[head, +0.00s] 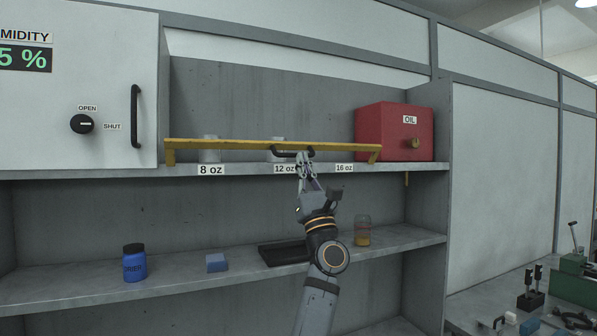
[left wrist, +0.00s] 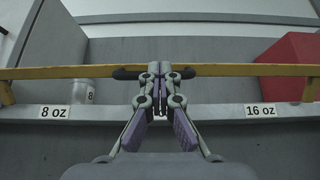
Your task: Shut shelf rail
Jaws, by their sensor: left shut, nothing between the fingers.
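The yellow shelf rail (head: 235,144) runs across the front of the upper shelf, above the size labels. A black handle (head: 297,151) is fixed near its middle. In the left wrist view the rail (left wrist: 240,70) spans the picture, with the handle (left wrist: 128,73) behind my fingertips. My left gripper (head: 303,157) is shut and empty, its fingertips at the handle. I cannot tell whether they touch it. It also shows in the left wrist view (left wrist: 160,70), hiding the handle's middle. My right gripper is not in view.
A red OIL box (head: 383,130) stands at the right end. The lower shelf holds a blue bottle (head: 134,262), a blue block (head: 216,262), a black tray (head: 283,253) and a jar (head: 362,232).

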